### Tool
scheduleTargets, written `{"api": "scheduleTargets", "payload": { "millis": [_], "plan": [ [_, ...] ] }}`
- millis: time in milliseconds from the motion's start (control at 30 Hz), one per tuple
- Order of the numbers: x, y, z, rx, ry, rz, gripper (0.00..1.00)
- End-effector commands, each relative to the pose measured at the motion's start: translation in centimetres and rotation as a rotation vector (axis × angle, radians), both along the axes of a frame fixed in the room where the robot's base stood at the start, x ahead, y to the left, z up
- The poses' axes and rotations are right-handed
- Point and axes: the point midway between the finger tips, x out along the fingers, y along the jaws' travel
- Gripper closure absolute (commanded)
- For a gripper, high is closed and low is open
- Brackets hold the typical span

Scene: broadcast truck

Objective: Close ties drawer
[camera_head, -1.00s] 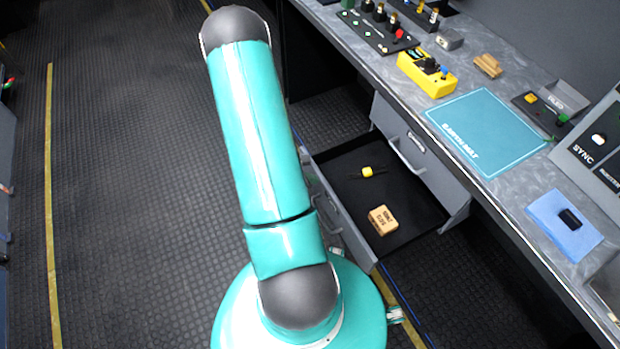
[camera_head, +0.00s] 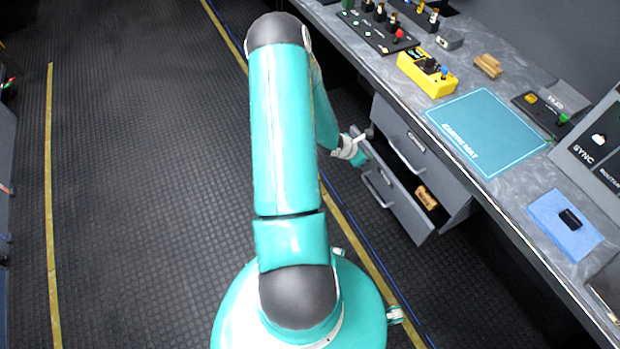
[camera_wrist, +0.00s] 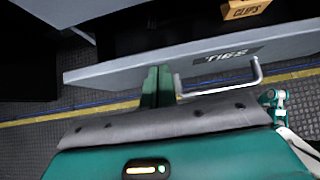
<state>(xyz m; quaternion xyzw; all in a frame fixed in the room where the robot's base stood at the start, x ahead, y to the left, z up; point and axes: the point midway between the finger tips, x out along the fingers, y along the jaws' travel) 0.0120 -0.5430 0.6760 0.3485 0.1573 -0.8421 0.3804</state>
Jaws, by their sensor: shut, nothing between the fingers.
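The ties drawer (camera_head: 410,209) is a grey drawer below the counter, partly open, with its front standing out from the cabinet. In the wrist view its front (camera_wrist: 110,73) carries a TIES label and a pale bar handle (camera_wrist: 257,75). My gripper (camera_wrist: 157,84) is shut and empty. Its fingers are at the outer face of the drawer front, left of the handle, and seem to touch it.
A tan box (camera_head: 427,198) lies in the drawer; the wrist view shows its CLIPS label (camera_wrist: 245,9). Another closed drawer (camera_head: 408,150) is in the cabinet. The counter above holds a teal mat (camera_head: 487,130) and a yellow control box (camera_head: 427,74). The floor at left is clear.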

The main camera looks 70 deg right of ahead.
Motion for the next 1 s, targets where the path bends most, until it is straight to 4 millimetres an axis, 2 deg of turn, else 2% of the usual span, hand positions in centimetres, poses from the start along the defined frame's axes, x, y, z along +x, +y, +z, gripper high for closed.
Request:
{"api": "scheduleTargets", "payload": {
  "millis": [100,300,800,1000],
  "plan": [
    [-1.3,-1.4,0.0,0.000,0.001,-0.001,1.00],
    [-2.3,-2.6,0.0,0.001,-0.001,0.000,1.00],
    [-2.5,-2.9,0.0,0.001,0.000,0.001,1.00],
    [-1.8,-2.6,0.0,0.001,-0.001,0.001,1.00]
  ]
}}
